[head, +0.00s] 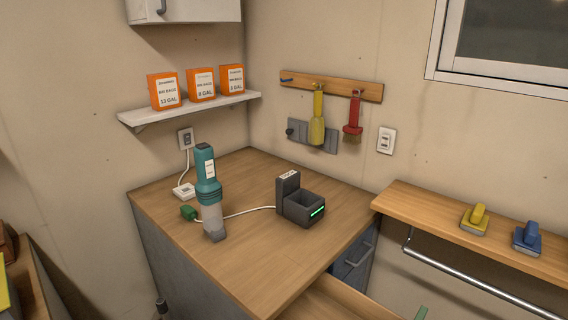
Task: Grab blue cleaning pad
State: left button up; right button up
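The blue cleaning pad (526,239) has a raised blue handle and a dark base. It sits on the wooden wall shelf (440,215) at the right of the head view, near the right edge. A yellow pad (474,218) of like shape sits to its left on the same shelf, with a gap between them. Neither of my grippers shows in the head view.
A wooden counter (240,265) holds a teal handheld vacuum (207,190) and a black charging dock (299,203). A metal rail (480,283) runs below the pad shelf. Orange boxes (201,84) stand on the left shelf.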

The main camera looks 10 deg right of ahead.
aim_at(528, 240)
jog(key=i+l+z, duration=0.1)
jog(key=l+z, duration=0.25)
jog(key=i+l+z, duration=0.1)
jog(key=l+z, duration=0.25)
